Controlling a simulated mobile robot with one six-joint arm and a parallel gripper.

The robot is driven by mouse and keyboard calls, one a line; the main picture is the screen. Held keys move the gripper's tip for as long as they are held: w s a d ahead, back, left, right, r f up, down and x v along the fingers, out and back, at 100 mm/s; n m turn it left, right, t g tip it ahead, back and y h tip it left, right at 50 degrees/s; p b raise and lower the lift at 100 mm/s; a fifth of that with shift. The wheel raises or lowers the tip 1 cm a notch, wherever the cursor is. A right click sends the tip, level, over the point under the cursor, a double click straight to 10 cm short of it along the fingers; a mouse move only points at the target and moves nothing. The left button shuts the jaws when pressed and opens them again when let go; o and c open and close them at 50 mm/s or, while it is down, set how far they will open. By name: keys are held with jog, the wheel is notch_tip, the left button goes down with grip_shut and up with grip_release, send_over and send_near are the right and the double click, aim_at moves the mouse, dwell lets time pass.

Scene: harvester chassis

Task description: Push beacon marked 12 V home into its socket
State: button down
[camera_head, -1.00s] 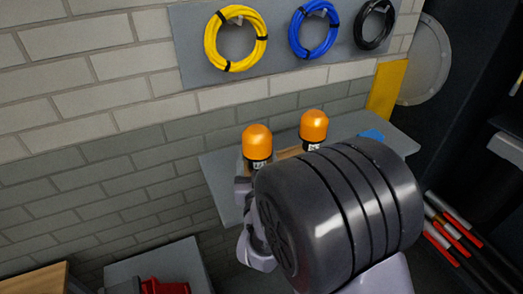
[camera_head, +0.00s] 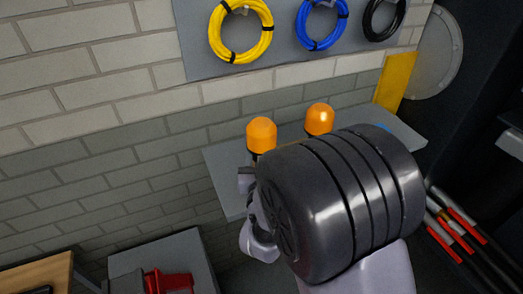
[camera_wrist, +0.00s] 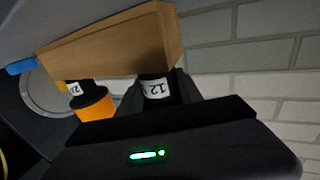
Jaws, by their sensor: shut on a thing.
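The beacon marked 12 (camera_wrist: 156,87) sits between the fingers of my gripper (camera_wrist: 157,92) in the wrist view. Its label appears upside down, and its dark body meets the wooden block (camera_wrist: 110,42). In the head view it appears to be the left orange-domed beacon (camera_head: 261,134); its lower part is hidden by my arm. My gripper (camera_head: 247,182) is shut on it there, mostly hidden. A second orange beacon (camera_head: 319,119) stands to the right; its partly readable label starts with 2 in the wrist view (camera_wrist: 93,104). The socket is hidden, so I cannot tell how deep the beacon sits.
A grey shelf (camera_head: 226,177) against the brick wall carries the block. A blue item (camera_wrist: 20,67) lies beyond it. Yellow (camera_head: 241,30), blue and black coils hang above. A red item (camera_head: 168,281) is at lower left; red-and-white rods (camera_head: 455,230) are at right.

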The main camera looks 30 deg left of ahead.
aim_at(261, 134)
jog(key=shift+r+p, duration=0.7)
jog(key=shift+r, duration=2.35)
jog(key=shift+f, duration=0.1)
